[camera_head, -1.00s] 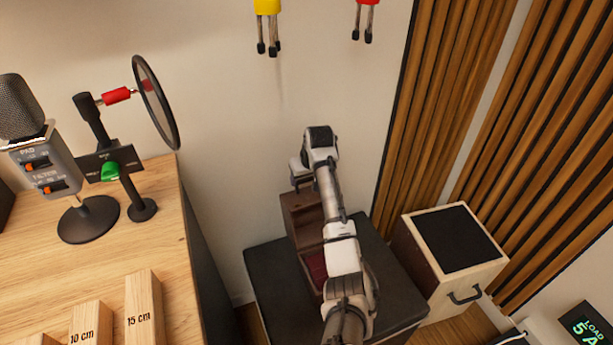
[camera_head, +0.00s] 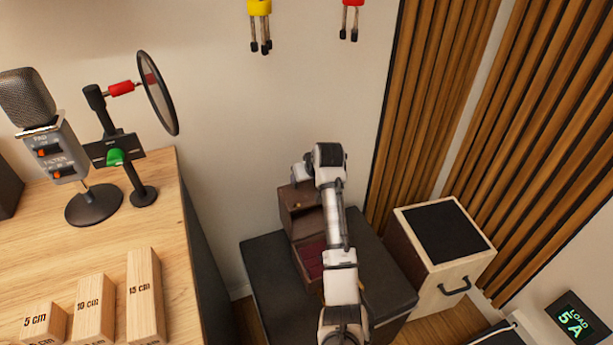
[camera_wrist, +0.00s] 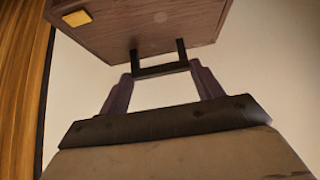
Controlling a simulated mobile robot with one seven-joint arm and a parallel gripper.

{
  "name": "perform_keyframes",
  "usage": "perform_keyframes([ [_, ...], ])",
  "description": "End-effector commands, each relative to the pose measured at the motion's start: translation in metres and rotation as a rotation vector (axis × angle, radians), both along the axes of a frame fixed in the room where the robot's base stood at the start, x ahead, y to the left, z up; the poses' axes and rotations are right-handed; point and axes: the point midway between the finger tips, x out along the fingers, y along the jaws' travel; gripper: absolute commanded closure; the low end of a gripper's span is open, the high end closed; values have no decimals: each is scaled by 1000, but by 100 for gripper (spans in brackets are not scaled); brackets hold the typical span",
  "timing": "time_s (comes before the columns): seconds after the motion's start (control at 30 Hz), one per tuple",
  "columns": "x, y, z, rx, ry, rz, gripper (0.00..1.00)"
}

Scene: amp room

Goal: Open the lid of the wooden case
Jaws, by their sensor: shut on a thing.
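The wooden case (camera_head: 309,264) is dark brown with a dark red inside, and stands on a black box-like stand. Its lid (camera_head: 300,208) is raised and stands up at the back; the red interior shows, partly hidden by my arm. In the wrist view the lid (camera_wrist: 150,22) fills the top, with a yellow metal plate on its left and a dark handle (camera_wrist: 160,69) at its lower edge. My gripper (camera_wrist: 160,80) is shut on this handle. In the head view my gripper is mostly hidden behind my wrist at the lid.
The black stand (camera_head: 262,270) carries the case. A light wooden box with a black top (camera_head: 447,234) stands close to its right, before slatted wall panels (camera_head: 440,100). At left, a wooden desk (camera_head: 150,215) holds a microphone (camera_head: 45,130) and several labelled blocks.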

Motion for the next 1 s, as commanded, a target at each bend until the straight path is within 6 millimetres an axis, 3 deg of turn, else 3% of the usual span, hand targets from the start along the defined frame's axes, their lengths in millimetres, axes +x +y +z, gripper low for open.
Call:
perform_keyframes([
  [0.47,-9,-3,2,-2,12,2,76],
  [0.5,-9,-3,2,-2,12,2,29],
  [0.6,-8,-3,2,-3,11,1,16],
  [0.63,-8,-3,2,-2,10,1,13],
  [1.0,-10,-5,8,-2,6,-1,13],
])
